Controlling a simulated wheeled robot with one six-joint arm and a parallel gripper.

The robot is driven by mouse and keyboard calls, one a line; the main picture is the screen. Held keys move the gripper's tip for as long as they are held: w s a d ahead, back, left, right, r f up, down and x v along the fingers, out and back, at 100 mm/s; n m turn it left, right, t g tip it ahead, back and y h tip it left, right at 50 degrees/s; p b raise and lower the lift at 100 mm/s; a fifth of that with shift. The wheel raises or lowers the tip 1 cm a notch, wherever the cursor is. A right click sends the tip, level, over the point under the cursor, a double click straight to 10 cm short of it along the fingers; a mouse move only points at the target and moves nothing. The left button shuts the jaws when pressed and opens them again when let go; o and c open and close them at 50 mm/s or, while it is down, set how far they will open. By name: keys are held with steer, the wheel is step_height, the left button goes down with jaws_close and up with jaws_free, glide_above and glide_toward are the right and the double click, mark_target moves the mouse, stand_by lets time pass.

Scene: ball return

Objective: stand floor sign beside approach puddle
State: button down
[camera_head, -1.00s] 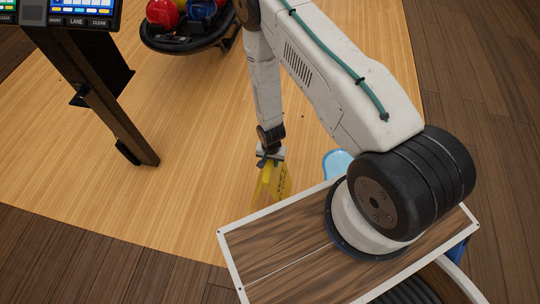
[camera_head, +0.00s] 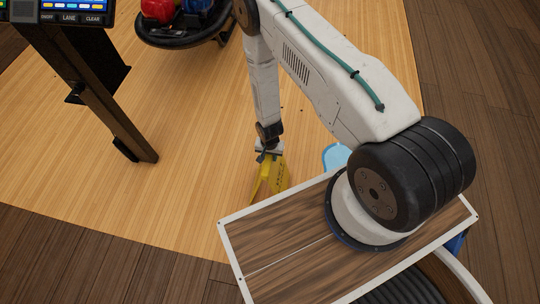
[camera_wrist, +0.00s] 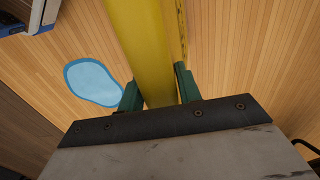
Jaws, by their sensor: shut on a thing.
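The yellow floor sign (camera_head: 274,174) is in my gripper (camera_head: 268,154), just left of my base platform in the head view. Its two panels are spread apart at the bottom, and it looks upright. Whether its feet touch the floor I cannot tell. In the wrist view the sign (camera_wrist: 141,40) passes between the two green fingers of my gripper (camera_wrist: 159,92), which are shut on it. The blue puddle (camera_head: 335,156) lies to the right of the sign, partly hidden by my arm. In the wrist view the puddle (camera_wrist: 93,81) shows whole, left of the sign and apart from it.
A ball return rack (camera_head: 184,28) with red and blue balls stands at the top. A dark-legged lane console (camera_head: 97,90) stands at the left. Light wood floor (camera_head: 195,200) between console and sign is clear. Small dark specks lie on the floor near my arm.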

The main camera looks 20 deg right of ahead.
steer(key=shift+f, duration=0.1)
steer(key=c, duration=1)
jaws_free()
steer(key=shift+o, duration=0.2)
